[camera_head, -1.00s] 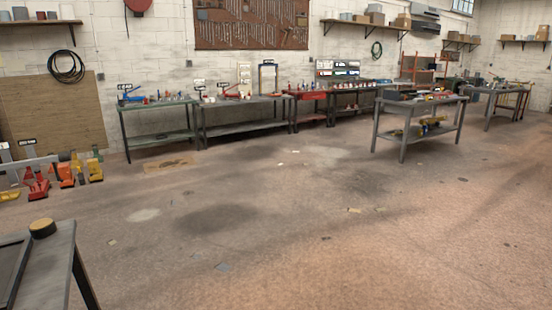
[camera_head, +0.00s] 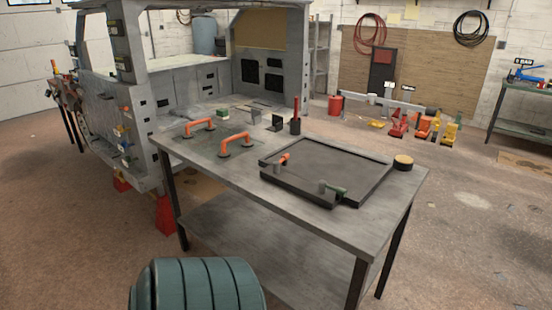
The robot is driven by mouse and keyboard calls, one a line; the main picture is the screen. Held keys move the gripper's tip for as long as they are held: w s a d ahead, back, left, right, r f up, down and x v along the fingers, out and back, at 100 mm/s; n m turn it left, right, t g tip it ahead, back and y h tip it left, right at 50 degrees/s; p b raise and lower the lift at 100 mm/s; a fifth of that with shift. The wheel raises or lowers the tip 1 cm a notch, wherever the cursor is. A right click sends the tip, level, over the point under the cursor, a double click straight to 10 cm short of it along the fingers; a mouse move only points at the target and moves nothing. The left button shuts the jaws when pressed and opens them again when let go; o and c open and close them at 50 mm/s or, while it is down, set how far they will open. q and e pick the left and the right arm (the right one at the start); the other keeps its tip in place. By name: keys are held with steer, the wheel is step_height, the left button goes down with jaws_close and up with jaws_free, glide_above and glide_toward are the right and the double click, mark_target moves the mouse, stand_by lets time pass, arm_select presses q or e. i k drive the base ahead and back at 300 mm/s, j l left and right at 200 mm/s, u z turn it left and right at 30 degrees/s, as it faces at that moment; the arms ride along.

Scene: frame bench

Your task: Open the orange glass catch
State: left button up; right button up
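A small orange catch (camera_head: 284,158) sits at the back left edge of a dark rectangular frame (camera_head: 318,170) lying on the grey bench. It is too small to tell whether it is open or shut. Neither of my grippers is in view.
The grey bench (camera_head: 240,185) also bears two orange-handled lifters (camera_head: 235,143), a red-handled tool (camera_head: 296,117) and a round yellow-topped tin (camera_head: 403,162). A grey vehicle body (camera_head: 125,70) stands behind left.

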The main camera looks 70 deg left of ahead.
mark_target(276, 164)
steer(key=u, duration=2.15)
